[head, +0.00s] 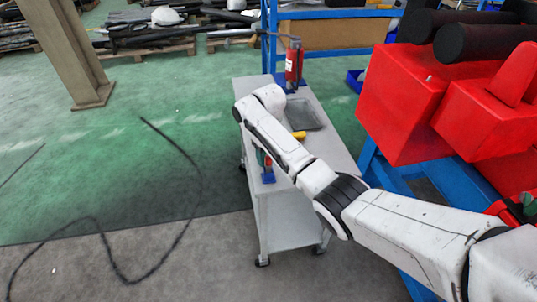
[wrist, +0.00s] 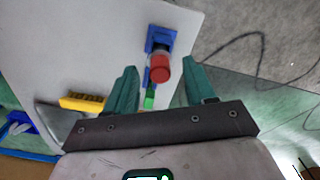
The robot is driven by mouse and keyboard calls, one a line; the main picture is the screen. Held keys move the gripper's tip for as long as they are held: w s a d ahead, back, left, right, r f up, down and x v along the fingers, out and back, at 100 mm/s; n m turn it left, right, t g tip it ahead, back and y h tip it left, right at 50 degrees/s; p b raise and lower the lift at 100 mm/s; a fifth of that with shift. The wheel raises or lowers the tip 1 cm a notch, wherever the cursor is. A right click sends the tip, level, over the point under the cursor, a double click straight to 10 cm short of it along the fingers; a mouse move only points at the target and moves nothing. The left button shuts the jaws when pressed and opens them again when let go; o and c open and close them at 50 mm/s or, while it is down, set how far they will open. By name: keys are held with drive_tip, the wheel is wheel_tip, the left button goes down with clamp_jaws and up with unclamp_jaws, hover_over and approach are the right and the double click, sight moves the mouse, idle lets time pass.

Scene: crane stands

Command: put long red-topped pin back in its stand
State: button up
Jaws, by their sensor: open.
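In the wrist view a blue stand (wrist: 160,38) sits near the trolley's edge. A red round top (wrist: 160,68) shows just in front of its base, seen nearly end-on, so I cannot tell whether this pin is seated in the stand. A green piece (wrist: 149,98) shows beside and below the red top. My gripper (wrist: 162,82) is open, with its two teal fingers apart on either side of the red top and green piece, touching neither as far as I see.
Red blocks on a blue frame (head: 410,105) stand close at right. Green floor lies open at left.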

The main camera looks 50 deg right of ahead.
drive_tip(key=shift+r, duration=0.15)
wheel_tip(320, 180, up, 5)
drive_tip(key=p, duration=0.5)
wheel_tip(320, 180, up, 11)
drive_tip(key=shift+f, duration=0.2)
idle(0.5)
